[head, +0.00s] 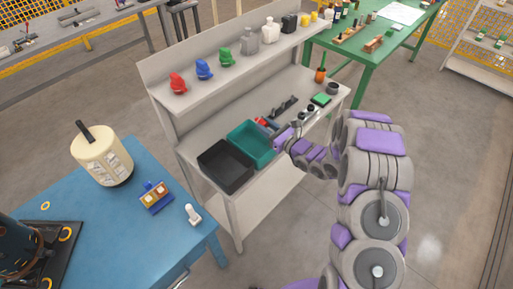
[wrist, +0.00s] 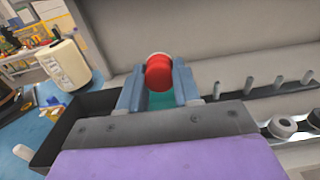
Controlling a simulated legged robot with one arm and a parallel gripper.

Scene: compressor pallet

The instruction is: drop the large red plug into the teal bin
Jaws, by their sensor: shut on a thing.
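The large red plug (wrist: 158,73) is held between the two fingers of my gripper (wrist: 158,88) in the wrist view. In the head view the red plug (head: 262,121) shows small at the tip of my gripper (head: 272,129), near the far right side of the teal bin. The teal bin (head: 238,133) sits on the grey bench, right of a black bin. In the wrist view a strip of teal (wrist: 160,101) shows behind the fingers, below the plug. The exact height of the plug above the bin is hard to tell.
A black bin (head: 226,166) adjoins the teal bin. Dark pegs on a rack (head: 285,106) and a green block (head: 320,99) lie to the right on the bench. A shelf above holds red, blue and green items. A blue table (head: 120,215) stands at left.

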